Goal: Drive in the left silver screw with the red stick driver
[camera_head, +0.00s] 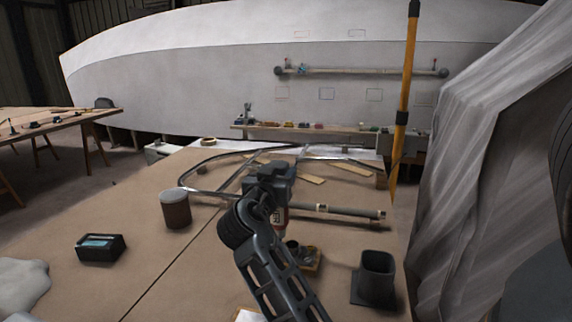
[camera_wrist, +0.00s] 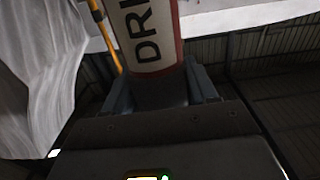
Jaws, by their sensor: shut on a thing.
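My gripper (camera_head: 272,185) is over the brown worktable, seen from behind my arm. It is shut on a red driver with a white label (camera_head: 279,217), which shows partly below it. In the wrist view the driver's label reads "DRI" (camera_wrist: 151,38), and the driver sits between the fingers (camera_wrist: 165,85). A pale rail (camera_head: 360,71) is fixed across the white hull, with a dark round end at left (camera_head: 279,71) and at right. The silver screws are too small to tell apart from here.
A yellow pole (camera_head: 404,95) stands at right, beside hanging plastic sheeting (camera_head: 470,170).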

